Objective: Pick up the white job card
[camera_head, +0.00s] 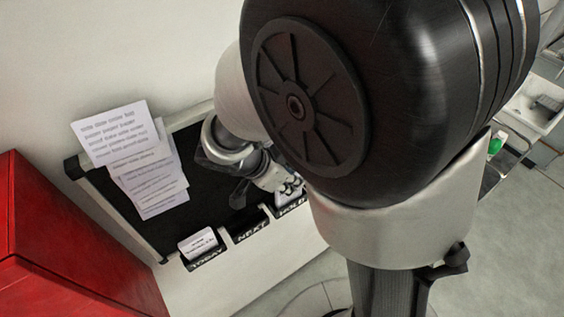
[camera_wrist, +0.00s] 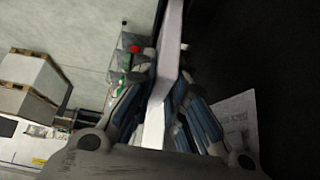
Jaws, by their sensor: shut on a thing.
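The white job card (camera_wrist: 169,45) shows edge-on in the wrist view, a pale strip running up between the fingers. My gripper (camera_wrist: 163,95) is shut on it. In the head view my gripper (camera_head: 288,186) is in front of the black board's lower right, by the pocket labelled HOLD (camera_head: 291,206). A bit of white card (camera_head: 283,198) shows there, partly hidden by the gripper. I cannot tell whether the held card is clear of the pocket.
The black board (camera_head: 220,185) carries overlapping printed sheets (camera_head: 110,132) at its left. Another white card (camera_head: 198,243) stands in the TODAY pocket (camera_head: 206,260); the middle pocket (camera_head: 246,227) looks empty. A red cabinet (camera_head: 60,250) stands at left. Boxes (camera_wrist: 35,80) show in the wrist view.

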